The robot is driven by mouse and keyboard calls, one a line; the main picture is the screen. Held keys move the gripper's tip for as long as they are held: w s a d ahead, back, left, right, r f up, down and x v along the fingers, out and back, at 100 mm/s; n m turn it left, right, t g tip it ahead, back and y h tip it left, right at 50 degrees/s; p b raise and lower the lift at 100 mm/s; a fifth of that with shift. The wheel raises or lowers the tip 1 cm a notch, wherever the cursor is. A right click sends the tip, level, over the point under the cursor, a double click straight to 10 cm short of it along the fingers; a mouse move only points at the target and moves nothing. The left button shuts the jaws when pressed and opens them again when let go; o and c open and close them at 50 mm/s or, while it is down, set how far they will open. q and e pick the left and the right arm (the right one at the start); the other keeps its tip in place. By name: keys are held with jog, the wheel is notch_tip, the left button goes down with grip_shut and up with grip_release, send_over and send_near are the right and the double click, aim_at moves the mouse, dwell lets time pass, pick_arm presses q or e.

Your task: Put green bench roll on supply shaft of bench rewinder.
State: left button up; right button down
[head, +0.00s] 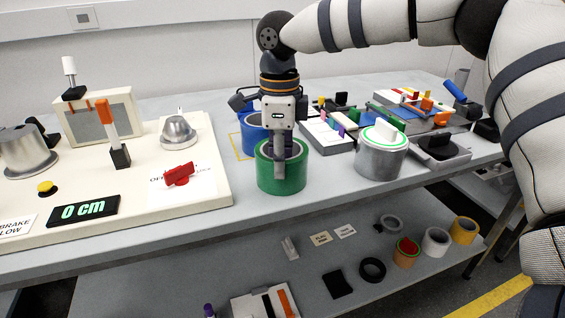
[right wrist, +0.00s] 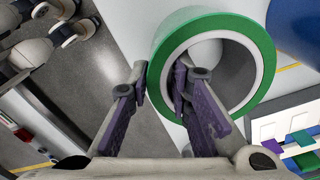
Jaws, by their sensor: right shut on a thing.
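The green bench roll (head: 281,180) stands upright on the grey table, right of the bench rewinder (head: 215,190); it also shows in the right wrist view (right wrist: 265,45). My right gripper (head: 279,168) comes down from above and is shut on the roll's wall. In the right wrist view its fingers (right wrist: 160,88) sit one inside the open core and one outside. The rewinder has a silver cone-shaped hub (head: 178,130) at its right and a silver spool (head: 25,155) at its left; which is the supply shaft is not marked. My left gripper is out of view.
A blue roll (head: 252,138) stands close behind the green one. A silver roll (head: 380,160) stands to its right. A red switch (head: 180,175) and an orange-topped post (head: 112,135) rise from the rewinder. Several rolls lie on the lower shelf (head: 190,270).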

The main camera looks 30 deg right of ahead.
jog(key=shift+r, duration=0.1)
jog(key=shift+r+p, duration=0.45)
jog(key=shift+r, duration=2.5)
